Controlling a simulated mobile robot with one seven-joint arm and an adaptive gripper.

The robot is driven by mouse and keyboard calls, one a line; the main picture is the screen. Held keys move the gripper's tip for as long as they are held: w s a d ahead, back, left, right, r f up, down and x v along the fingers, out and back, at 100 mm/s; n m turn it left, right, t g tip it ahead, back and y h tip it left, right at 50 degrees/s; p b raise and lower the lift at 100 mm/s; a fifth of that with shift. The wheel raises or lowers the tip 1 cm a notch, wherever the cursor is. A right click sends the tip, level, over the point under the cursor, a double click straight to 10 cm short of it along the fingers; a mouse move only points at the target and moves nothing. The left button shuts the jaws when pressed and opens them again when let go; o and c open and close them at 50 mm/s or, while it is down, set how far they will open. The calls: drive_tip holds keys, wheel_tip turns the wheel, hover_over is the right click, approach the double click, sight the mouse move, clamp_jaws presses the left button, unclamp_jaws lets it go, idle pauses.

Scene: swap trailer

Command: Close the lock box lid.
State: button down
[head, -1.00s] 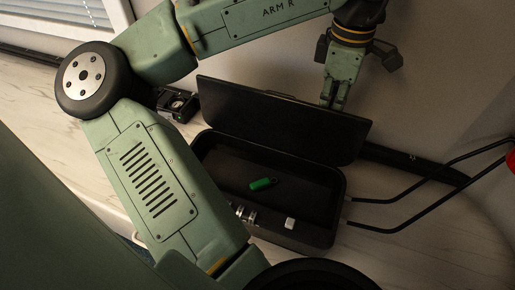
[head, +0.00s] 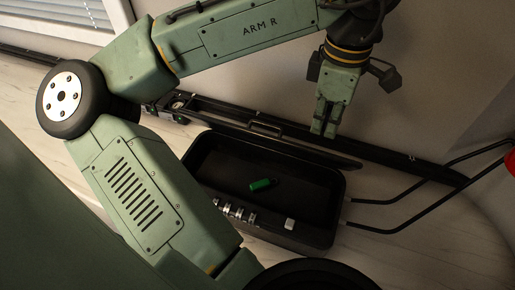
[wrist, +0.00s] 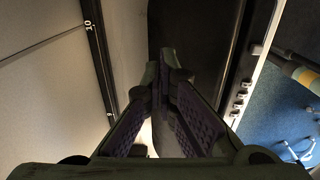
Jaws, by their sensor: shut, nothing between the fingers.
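The black lock box (head: 325,222) sits open on the pale counter, its inside visible in the head view. Its black lid (head: 335,160) shows as a thin, nearly edge-on strip along the back, with a handle (head: 266,128) on it. My gripper (head: 324,132) is shut and empty, just behind the lid's upper edge; whether it touches the lid is unclear. The wrist view shows my gripper's fingers (wrist: 165,85) together, over a dark panel (wrist: 205,45) that looks like the lid. A green object (head: 262,184) lies inside the box.
Silver dials (head: 237,212) and a small white block (head: 289,224) sit at the box's front. Black bent rods (head: 400,217) extend to the right. A black rail (head: 412,172) runs along the wall behind. My arm covers the left side.

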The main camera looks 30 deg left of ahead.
wheel_tip(320, 180, up, 6)
drive_tip(key=p, duration=0.6)
idle(1.2)
